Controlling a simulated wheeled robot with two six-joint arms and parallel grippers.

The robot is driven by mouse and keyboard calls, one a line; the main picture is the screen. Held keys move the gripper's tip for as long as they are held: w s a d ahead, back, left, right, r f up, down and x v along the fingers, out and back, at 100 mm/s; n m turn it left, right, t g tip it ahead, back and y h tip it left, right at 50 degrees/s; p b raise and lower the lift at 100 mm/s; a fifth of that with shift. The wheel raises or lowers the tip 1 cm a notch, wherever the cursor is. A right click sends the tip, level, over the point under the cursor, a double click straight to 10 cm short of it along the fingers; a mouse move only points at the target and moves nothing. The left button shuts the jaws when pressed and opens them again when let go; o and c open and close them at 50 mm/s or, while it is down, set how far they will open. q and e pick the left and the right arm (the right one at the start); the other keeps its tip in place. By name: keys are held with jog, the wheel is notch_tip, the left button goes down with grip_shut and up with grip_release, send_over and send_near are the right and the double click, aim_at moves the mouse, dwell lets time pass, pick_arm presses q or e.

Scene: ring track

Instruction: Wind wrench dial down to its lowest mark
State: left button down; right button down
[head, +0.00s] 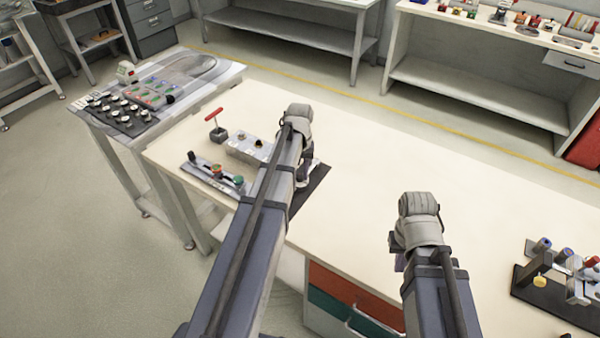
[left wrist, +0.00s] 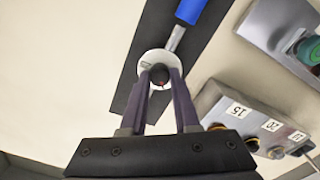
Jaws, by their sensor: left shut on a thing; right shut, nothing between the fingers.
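In the left wrist view the wrench lies on a black mat (left wrist: 150,50), with a blue handle (left wrist: 190,10) and a metal shaft (left wrist: 176,38). At the near end of the shaft is a round white dial (left wrist: 147,66) with a dark knob (left wrist: 159,74) bearing a small red mark. My left gripper (left wrist: 160,82) is shut on the knob, one purple finger on each side. The dial's scale is too small to read. In the head view my left arm hides the wrench. My right gripper (head: 398,263) is over the bare table, shut and empty, mostly hidden by its wrist.
A grey box with number labels (left wrist: 232,112) stands right of the mat. A control plate (head: 215,173) with coloured knobs and a red T-handle (head: 214,116) stand left of my left arm. A black stand (head: 545,290) is at the far right. The table's middle (head: 400,160) is clear.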

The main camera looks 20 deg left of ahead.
aim_at(300, 175)
pick_arm(q)
jog(key=n, duration=0.4)
jog(key=shift+n, duration=2.3)
jog(key=shift+s, duration=0.1)
jog(key=c, duration=0.6)
grip_release()
jog(key=shift+c, duration=0.2)
jog(key=shift+r, duration=0.1)
pick_arm(e)
jog(key=shift+r, duration=0.1)
pick_arm(q)
notch_tip(300, 175, up, 8)
jog(key=p, duration=0.8)
pick_arm(e)
notch_tip(300, 175, up, 8)
jog(key=shift+f, duration=0.2)
